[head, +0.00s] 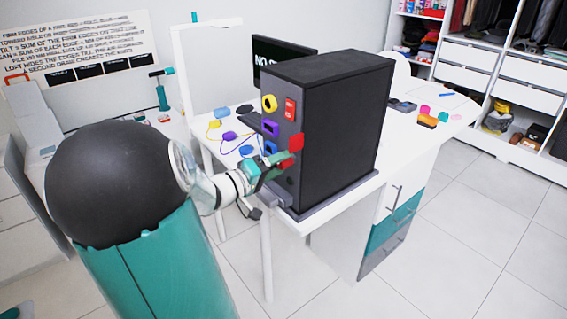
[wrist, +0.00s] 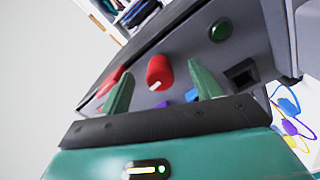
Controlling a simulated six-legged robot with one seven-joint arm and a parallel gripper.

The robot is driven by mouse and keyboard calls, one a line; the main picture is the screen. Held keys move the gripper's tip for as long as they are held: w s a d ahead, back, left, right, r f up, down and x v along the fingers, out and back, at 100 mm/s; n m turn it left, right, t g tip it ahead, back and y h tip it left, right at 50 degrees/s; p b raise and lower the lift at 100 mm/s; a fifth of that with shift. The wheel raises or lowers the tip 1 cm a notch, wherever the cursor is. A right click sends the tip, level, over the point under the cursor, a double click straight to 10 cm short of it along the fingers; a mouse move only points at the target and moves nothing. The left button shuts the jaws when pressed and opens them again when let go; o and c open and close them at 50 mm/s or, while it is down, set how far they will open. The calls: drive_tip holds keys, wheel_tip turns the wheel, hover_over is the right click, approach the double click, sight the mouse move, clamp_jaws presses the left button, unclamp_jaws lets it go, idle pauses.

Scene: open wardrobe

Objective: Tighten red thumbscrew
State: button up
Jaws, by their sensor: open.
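A red round knob with a white mark (wrist: 159,72), which looks like the thumbscrew, sticks out of the grey panel in the wrist view. My gripper (wrist: 160,88) is open, with one green finger on each side of the knob in the picture. A gap shows between the knob and each finger; whether the tips reach its depth I cannot tell. In the head view my gripper (head: 276,165) is at the lower front of the dark computer-like case (head: 340,130). Red parts show close to it there, and the fingers partly cover the lower one.
The case stands on a white desk (head: 360,190). Coloured plugs with cables (head: 228,136) lie left of the case.

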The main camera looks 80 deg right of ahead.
drive_tip(key=v, duration=0.7)
drive_tip(key=shift+w, duration=0.15)
idle(0.3)
drive_tip(key=shift+a, duration=0.15)
idle(0.4)
drive_tip(key=w+a+f+n+t+y, duration=0.2)
drive_tip(key=w+a+n+t+y, duration=0.25)
drive_tip(key=a, duration=0.65)
drive_tip(key=w+a+f+n+t+y, duration=0.25)
drive_tip(key=w+a+t, duration=0.4)
drive_tip(key=a, duration=0.45)
drive_tip(key=w+a+r+n+t+y, duration=0.2)
drive_tip(key=a+n+t+y, duration=0.1)
drive_tip(key=a, duration=0.8)
drive_tip(key=w+a+r+n+t+y, duration=0.3)
drive_tip(key=a, duration=0.8)
drive_tip(key=shift+y, duration=0.3)
